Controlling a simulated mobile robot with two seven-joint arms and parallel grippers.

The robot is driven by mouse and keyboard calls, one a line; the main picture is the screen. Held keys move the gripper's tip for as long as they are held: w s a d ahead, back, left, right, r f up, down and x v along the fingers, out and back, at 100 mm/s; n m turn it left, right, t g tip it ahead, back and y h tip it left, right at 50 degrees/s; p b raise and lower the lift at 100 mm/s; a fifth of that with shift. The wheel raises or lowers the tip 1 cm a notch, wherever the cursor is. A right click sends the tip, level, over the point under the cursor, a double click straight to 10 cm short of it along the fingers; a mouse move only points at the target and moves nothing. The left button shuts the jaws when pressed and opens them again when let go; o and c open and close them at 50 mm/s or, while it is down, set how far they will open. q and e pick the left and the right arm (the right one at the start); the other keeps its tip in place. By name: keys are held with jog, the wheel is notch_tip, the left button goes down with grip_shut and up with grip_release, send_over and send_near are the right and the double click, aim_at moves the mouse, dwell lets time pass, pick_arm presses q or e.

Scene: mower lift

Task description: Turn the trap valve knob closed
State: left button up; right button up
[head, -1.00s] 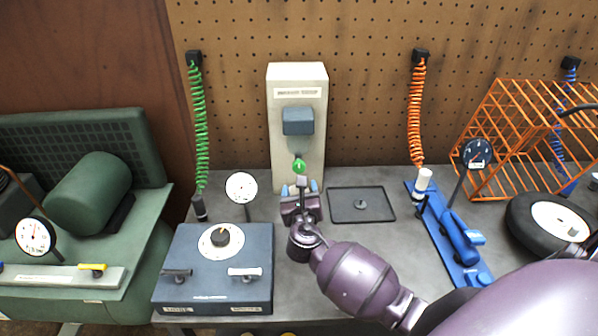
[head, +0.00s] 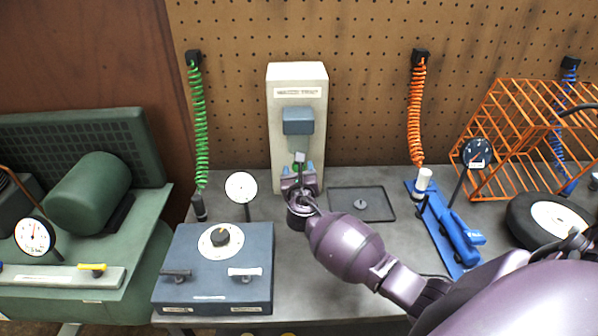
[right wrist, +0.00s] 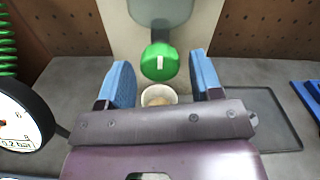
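The green knob (right wrist: 160,62) with a white mark on its face sits on the front of the cream upright unit (head: 298,80), below its blue-grey block (head: 298,121). In the right wrist view the white mark stands upright. In the head view my right gripper hides most of the knob. My right gripper (right wrist: 161,80) is open, with one blue finger to each side of the knob and visible gaps between. It holds nothing. My left gripper is not in view.
A white cup-like rim (right wrist: 158,95) shows below the knob, between my fingers. A dark tray (head: 346,212) lies to the right. A blue-grey box (head: 200,285) with a dial and a gauge (head: 241,187) stand to the left. A green coiled hose (head: 199,130) hangs behind.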

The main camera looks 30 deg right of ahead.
jog(key=c, duration=0.7)
jog(key=shift+c, duration=0.2)
jog(key=shift+m, duration=0.3)
jog(key=shift+f+m+b, duration=0.1)
jog(key=shift+m+b, duration=2.8)
jog(key=shift+m, duration=5.7)
jog(key=o, duration=0.9)
